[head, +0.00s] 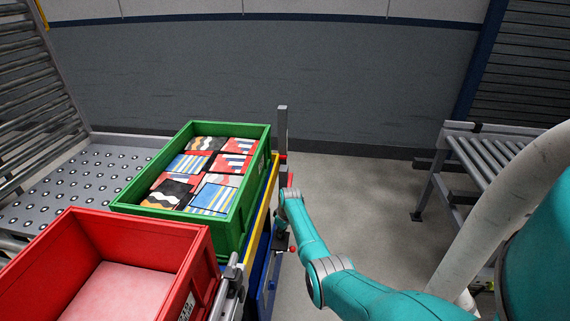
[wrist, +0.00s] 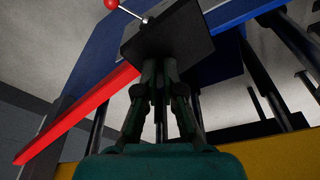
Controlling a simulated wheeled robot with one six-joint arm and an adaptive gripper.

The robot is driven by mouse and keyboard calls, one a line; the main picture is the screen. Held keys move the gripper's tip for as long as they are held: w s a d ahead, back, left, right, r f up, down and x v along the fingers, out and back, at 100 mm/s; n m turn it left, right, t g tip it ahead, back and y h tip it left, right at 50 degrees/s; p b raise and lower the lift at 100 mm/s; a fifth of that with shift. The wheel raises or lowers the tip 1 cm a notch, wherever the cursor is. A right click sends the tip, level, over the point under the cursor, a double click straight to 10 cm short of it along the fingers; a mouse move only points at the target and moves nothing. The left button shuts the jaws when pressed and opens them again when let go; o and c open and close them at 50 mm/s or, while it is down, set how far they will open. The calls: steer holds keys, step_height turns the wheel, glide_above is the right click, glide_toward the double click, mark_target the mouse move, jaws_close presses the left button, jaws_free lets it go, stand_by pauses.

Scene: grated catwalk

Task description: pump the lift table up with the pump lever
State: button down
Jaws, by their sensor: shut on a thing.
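The lift table shows in the head view as a yellow top edge (head: 262,215) under a green crate, with blue parts below. In the wrist view its yellow edge (wrist: 275,150) is at lower right. My gripper (head: 289,198) is beside the table's right side in the head view. In the wrist view my gripper (wrist: 160,68) is shut, its fingers pointing up at a black block with a red-knobbed rod (wrist: 140,18). A dark bar between the fingers, seemingly the pump lever (wrist: 160,112), is held; the grip is mostly hidden. A red bar (wrist: 75,115) slopes away at left.
The green crate (head: 240,218) holds several patterned packs. A red crate (head: 178,283) stands nearer at lower left. A studded grey deck (head: 75,185) is at left, and a roller conveyor (head: 485,155) at right. The floor (head: 360,205) between is clear.

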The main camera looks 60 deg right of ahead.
steer(key=w+v, duration=0.2)
steer(key=v, duration=0.9)
steer(key=w+r+v, duration=0.1)
steer(key=w+v, duration=0.1)
steer(key=v, duration=0.9)
steer(key=shift+w+d, duration=0.2)
steer(key=shift+d, duration=0.1)
steer(key=shift+r, duration=0.1)
stand_by(2.7)
stand_by(0.4)
steer(key=v, duration=0.2)
steer(key=w+v, duration=0.1)
steer(key=v, duration=0.2)
steer(key=shift+d, duration=0.1)
stand_by(0.7)
